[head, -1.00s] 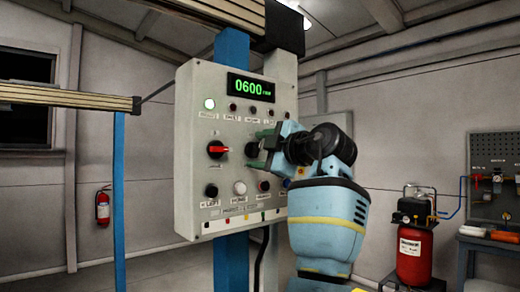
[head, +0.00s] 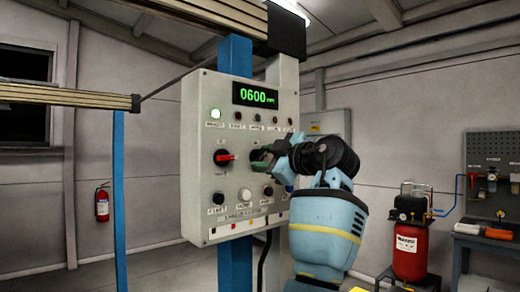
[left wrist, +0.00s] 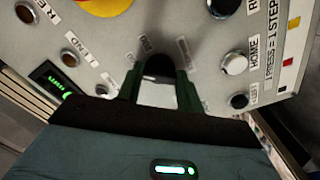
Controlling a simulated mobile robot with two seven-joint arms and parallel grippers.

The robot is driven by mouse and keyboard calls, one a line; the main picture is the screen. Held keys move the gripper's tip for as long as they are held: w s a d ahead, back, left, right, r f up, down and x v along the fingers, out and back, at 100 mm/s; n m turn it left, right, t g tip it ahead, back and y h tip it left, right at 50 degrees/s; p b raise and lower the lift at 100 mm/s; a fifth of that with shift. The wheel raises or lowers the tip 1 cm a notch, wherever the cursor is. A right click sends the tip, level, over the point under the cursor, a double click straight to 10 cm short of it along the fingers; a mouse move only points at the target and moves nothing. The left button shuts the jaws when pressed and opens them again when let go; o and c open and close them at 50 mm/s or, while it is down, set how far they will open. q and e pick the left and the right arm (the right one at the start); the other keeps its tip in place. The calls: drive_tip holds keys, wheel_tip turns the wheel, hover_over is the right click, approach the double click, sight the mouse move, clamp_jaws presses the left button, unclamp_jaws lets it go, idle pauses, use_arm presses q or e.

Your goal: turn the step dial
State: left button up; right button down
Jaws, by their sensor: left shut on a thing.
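The step dial is a dark round knob on the grey control panel (head: 200,120); in the left wrist view the dial (left wrist: 160,66) sits between two green fingers. My left gripper (head: 263,158) is at the panel front, its fingers on either side of the dial and shut on it. The left gripper also shows in the wrist view (left wrist: 160,80). In the head view the fingers mostly hide the dial, and its pointer setting cannot be read. The green display (head: 255,95) reads 0600. My right gripper is not in view.
Below are a white HOME button (head: 244,194) and black buttons (head: 219,199). A lit lamp (head: 215,114) and small buttons sit above. A red compressor tank (head: 409,250) stands right, well away.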

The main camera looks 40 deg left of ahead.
use_arm(q)
drive_tip(key=shift+m, duration=0.5)
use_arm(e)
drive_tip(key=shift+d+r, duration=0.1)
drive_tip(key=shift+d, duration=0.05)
use_arm(q)
drive_tip(key=o, duration=1)
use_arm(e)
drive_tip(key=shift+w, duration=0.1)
use_arm(q)
drive_tip(key=shift+d, duration=0.25)
drive_tip(key=d, duration=0.5)
drive_tip(key=d+b, duration=0.1)
drive_tip(key=d, duration=0.1)
drive_tip(key=shift+s+d, duration=0.2)
drive_tip(key=shift+s, duration=0.15)
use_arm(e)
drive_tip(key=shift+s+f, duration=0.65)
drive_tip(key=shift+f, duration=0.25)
